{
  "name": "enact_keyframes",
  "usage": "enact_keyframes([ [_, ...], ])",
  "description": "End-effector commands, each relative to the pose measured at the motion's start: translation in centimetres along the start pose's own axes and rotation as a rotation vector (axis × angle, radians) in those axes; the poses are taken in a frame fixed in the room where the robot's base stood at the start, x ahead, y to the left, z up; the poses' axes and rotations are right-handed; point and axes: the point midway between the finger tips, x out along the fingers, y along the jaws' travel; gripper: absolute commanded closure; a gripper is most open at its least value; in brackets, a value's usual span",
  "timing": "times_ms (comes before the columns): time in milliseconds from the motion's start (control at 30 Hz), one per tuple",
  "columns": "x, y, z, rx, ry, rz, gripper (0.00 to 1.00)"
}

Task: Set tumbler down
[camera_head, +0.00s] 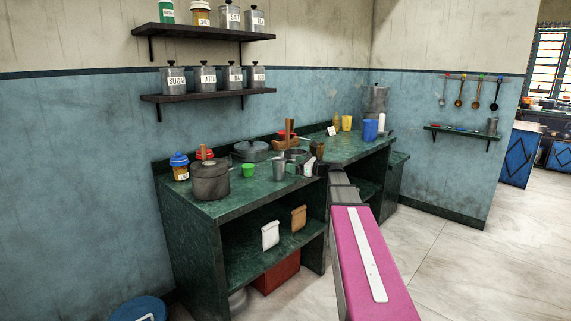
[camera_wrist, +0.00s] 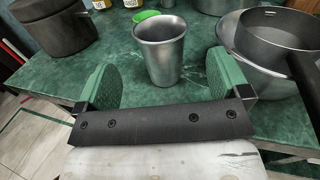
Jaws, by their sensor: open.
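A metal tumbler (camera_wrist: 161,50) stands upright on the green counter, near its front edge, in the wrist view. My gripper (camera_wrist: 163,82) is open, its two green fingers apart on either side of and just short of the tumbler, touching it on neither side that I can see. My gripper (camera_head: 307,168) is partly hidden there by my own arm.
In the wrist view a dark-handled saucepan (camera_wrist: 278,38) sits close on the right. Blue and yellow cups stand further right on the counter.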

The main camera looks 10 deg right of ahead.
Motion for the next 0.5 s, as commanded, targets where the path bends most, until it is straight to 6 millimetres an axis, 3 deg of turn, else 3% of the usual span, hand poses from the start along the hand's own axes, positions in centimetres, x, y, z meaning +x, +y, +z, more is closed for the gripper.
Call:
enact_keyframes([
  [200, -3.3, 0.0, 0.0, 0.000, 0.000, -0.002, 0.06],
  [500, -4.3, 0.0, 0.0, 0.000, 0.000, 0.000, 0.06],
])
